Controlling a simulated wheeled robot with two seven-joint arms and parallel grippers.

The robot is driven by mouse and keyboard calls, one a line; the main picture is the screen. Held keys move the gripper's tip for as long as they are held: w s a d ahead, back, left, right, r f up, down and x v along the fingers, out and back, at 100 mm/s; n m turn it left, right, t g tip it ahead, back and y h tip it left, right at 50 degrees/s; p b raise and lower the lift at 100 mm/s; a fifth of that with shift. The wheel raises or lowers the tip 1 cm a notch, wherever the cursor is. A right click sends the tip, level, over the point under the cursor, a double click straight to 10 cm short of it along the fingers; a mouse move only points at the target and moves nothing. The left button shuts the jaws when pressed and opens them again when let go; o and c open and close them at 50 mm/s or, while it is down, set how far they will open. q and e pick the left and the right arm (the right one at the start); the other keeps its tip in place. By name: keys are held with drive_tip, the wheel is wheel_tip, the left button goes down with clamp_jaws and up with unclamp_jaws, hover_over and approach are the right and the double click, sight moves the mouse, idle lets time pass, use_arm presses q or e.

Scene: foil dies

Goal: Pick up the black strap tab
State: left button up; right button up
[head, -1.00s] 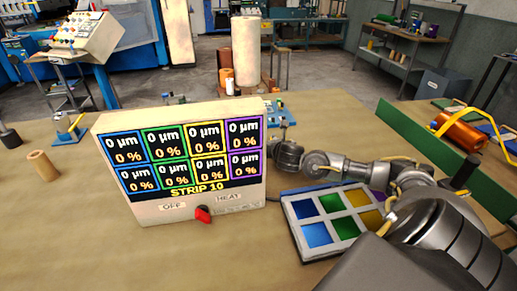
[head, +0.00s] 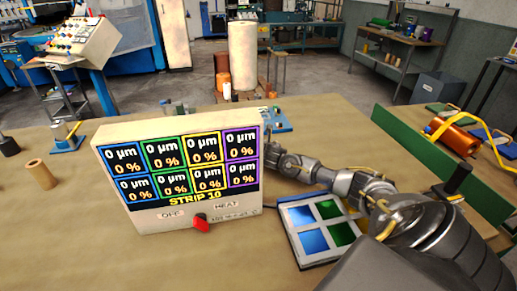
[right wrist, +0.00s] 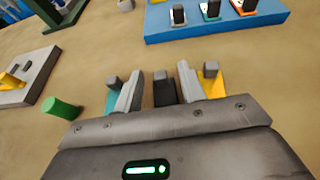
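In the right wrist view, a black tab with a grey top (right wrist: 164,92) stands between the two fingers of my right gripper (right wrist: 160,72). The fingers are open, with a narrow gap showing on each side of the tab. The lower part of the tab is hidden by the gripper body. In the head view, my right arm reaches behind the display box, which hides the gripper and the tab. My left gripper is not in view.
A teal piece (right wrist: 112,98) and a yellow piece (right wrist: 214,82) stand just outside the fingers. A green cylinder (right wrist: 62,108) lies to the left. A blue board (right wrist: 220,22) with several upright pieces is beyond.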

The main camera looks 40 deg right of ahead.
drive_tip(key=shift+x, duration=0.9)
drive_tip(key=shift+s, duration=0.1)
clamp_jaws()
drive_tip(key=shift+r, duration=0.1)
